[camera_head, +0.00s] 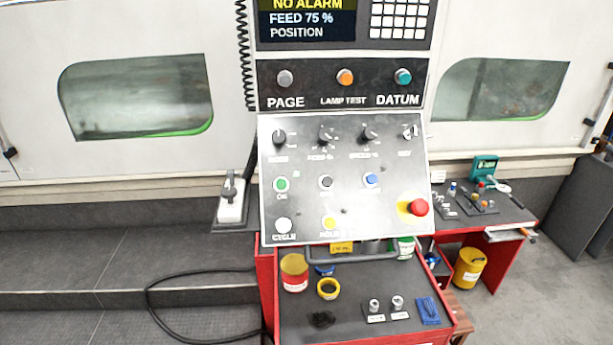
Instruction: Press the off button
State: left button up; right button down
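The tilted light-grey control panel (345,200) stands in the middle of the head view. Its middle row has a green button (281,184), a dark button (326,181) and a blue button (371,180). The small label under the dark button is blurred; it may read OFF. A red mushroom button (419,207) sits on a yellow plate at the lower right. A white button (283,225) marked CYCLE and a yellow button (328,222) are in the bottom row. Neither of my grippers shows in this view.
A black panel (310,95) with PAGE, LAMP TEST and DATUM buttons is above, below a screen (305,19). Knobs line the panel's top row. A black cable (160,315) lies on the left.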

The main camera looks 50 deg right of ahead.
aim_at(327, 181)
jog(key=z, duration=0.05)
jog(key=i, duration=1.05)
jog(key=z, duration=2.25)
